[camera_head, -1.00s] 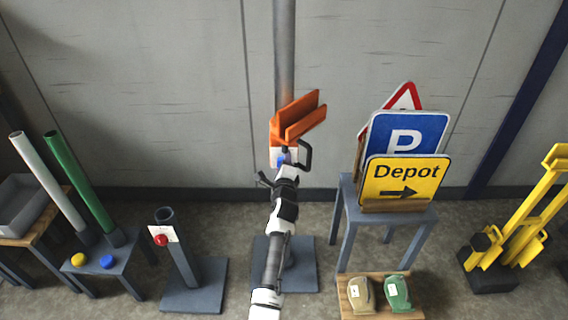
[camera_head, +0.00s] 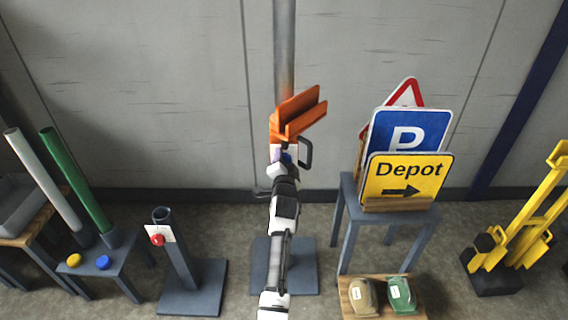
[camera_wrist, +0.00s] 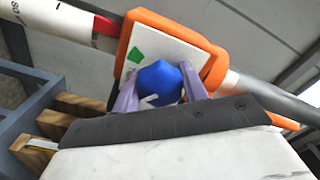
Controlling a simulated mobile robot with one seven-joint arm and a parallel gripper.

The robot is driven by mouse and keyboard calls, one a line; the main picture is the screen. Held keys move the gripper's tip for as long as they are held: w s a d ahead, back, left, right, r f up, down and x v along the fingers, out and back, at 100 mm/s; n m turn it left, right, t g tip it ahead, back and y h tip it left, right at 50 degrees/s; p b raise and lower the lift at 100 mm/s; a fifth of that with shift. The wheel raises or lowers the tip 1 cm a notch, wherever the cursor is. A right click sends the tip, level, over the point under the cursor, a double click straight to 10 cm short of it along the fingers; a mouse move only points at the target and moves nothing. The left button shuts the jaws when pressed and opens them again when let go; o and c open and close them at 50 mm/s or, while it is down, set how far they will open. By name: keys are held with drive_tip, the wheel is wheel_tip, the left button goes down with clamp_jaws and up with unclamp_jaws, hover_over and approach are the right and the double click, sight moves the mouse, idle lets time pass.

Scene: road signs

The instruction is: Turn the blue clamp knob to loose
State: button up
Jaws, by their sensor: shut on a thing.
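The blue clamp knob (camera_wrist: 158,84) sits on a white plate (camera_wrist: 180,48) on the orange clamp (camera_wrist: 138,24) in the wrist view. A green patch is on the plate, up and left of the knob. My gripper (camera_wrist: 157,90) has its two purple fingers on either side of the knob, shut on it. In the head view my gripper (camera_head: 281,157) is at the plate below the orange bracket (camera_head: 299,113) on the grey post. The knob is mostly hidden there.
A table with the Depot sign (camera_head: 405,180) and other signs is to the right. A short post with a red knob (camera_head: 157,239) is to the left. The wall is close behind.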

drive_tip(key=n+b, duration=0.2)
drive_tip(key=n, duration=0.4)
drive_tip(key=shift+f+n, duration=0.1)
drive_tip(key=shift+n, duration=0.2)
drive_tip(key=n+b, duration=0.1)
drive_tip(key=n, duration=0.5)
drive_tip(key=shift+b, duration=0.4)
drive_tip(key=n, duration=0.6)
drive_tip(key=shift+n, duration=0.3)
drive_tip(key=n+p, duration=0.1)
drive_tip(key=n, duration=0.5)
drive_tip(key=shift+n, duration=0.4)
drive_tip(key=o, duration=1)
